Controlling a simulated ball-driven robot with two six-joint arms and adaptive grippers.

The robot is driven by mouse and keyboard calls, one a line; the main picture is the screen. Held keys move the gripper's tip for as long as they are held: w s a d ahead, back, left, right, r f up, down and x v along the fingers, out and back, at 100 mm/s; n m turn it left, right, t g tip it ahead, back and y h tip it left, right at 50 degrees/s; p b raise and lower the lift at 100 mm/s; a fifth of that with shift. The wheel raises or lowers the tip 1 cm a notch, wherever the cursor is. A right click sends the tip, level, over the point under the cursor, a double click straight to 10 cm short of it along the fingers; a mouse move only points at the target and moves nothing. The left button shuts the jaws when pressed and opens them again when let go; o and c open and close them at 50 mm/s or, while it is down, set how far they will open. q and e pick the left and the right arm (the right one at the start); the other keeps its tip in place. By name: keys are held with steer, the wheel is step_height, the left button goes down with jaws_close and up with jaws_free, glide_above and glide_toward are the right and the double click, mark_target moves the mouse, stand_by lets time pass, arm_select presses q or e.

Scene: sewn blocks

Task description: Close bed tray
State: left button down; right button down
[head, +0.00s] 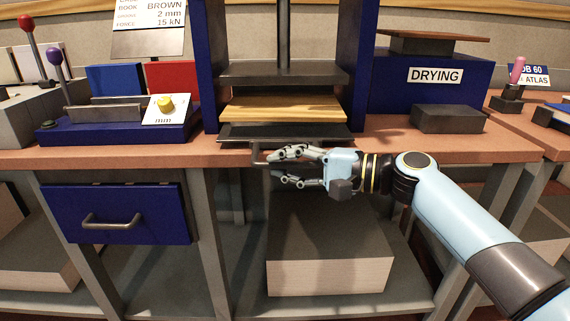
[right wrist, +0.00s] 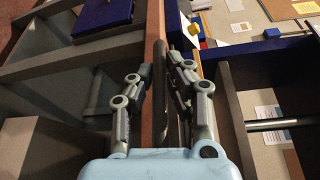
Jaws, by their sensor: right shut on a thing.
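The bed tray (head: 240,139) is a dark flat plate at the bottom of the blue-sided press, with its front at the edge of the brown bench. A wooden board (head: 283,107) lies above it, below the dark upper platen (head: 283,74). The tray's dark handle (head: 257,158) sticks out in front of the bench edge. My right gripper (head: 276,167) is shut on this handle, with fingers above and below it. In the right wrist view the gripper (right wrist: 163,66) has its fingers on either side of the dark handle bar (right wrist: 184,105). My left gripper is not in view.
A blue drawer (head: 116,217) with a metal handle is shut at the lower left. A thick dark-topped stack (head: 328,275) stands on the shelf below my right gripper. A blue DRYING unit (head: 428,95) with a grey block (head: 448,119) stands right of the press.

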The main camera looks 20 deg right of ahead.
steer(key=w+b, duration=0.1)
steer(key=w, duration=0.1)
steer(key=w+d+b, duration=0.1)
steer(key=w, duration=0.1)
steer(key=shift+w+d, duration=0.15)
steer(key=c, duration=1.3)
jaws_free()
steer(key=shift+w, duration=0.1)
steer(key=shift+c, duration=0.2)
steer(key=f+v, duration=0.1)
steer(key=v, duration=1.1)
steer(key=shift+r, duration=0.4)
